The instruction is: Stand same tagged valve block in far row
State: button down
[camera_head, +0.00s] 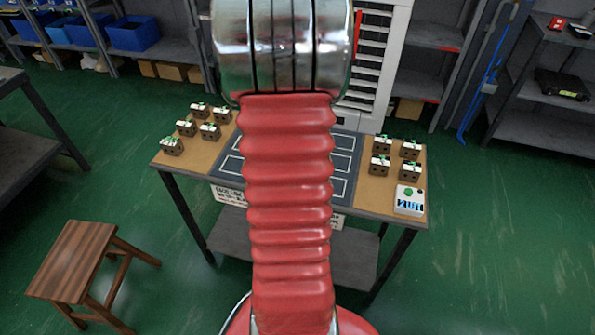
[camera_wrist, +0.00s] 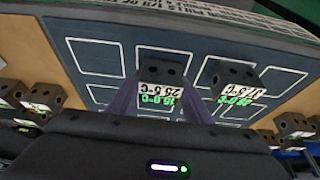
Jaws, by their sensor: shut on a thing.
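My gripper (camera_wrist: 160,98) shows in the wrist view with a finger on each side of a dark valve block (camera_wrist: 163,72), and it is shut on it. The block's white tag reads about 25.0°C, with green figures beside it. It is over the dark mat (camera_wrist: 112,57) with white-outlined cells; I cannot tell whether it touches the mat. A second tagged block (camera_wrist: 236,72) stands on the mat to its right, apart from it, with a similar tag. In the head view my arm hides the gripper, both blocks and the mat's middle; the mat's left part (camera_head: 229,165) shows.
Several valve blocks with green tops stand on the table's left side (camera_head: 186,128) and right side (camera_head: 380,166). A white box with a green button (camera_head: 409,200) is at the front right corner. A wooden stool (camera_head: 80,255) stands left of the table.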

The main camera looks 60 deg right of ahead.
jog(key=shift+f, duration=0.15)
jog(key=c, duration=0.9)
grip_release()
jog(key=shift+f, duration=0.1)
jog(key=shift+v, duration=6.1)
